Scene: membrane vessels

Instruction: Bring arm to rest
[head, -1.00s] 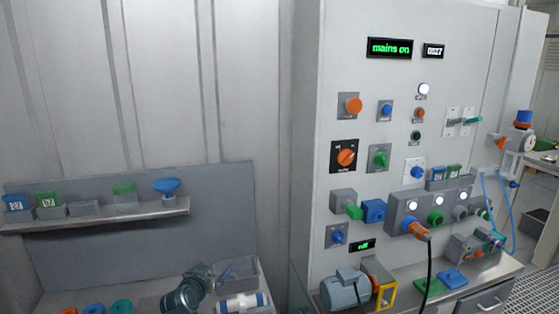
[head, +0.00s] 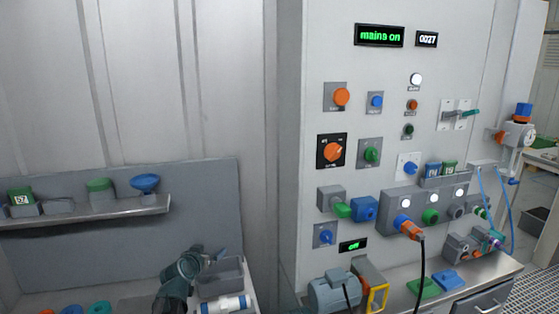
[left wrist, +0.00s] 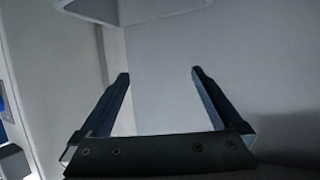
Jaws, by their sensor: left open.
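My left arm comes up from the bottom of the head view. Its gripper (head: 218,257) is small there, beside the grey open bin on the lower bench. In the left wrist view the left gripper (left wrist: 158,75) has its two dark fingers wide apart with nothing between them. A plain pale surface fills the view beyond the fingers. My right gripper is in neither view.
A grey bin (head: 222,278) and a white-and-blue cylinder (head: 225,303) are close to the left arm. A shelf (head: 130,209) with containers is above it. The control panel (head: 300,120) stands to the right, with a motor (head: 334,292) on its ledge.

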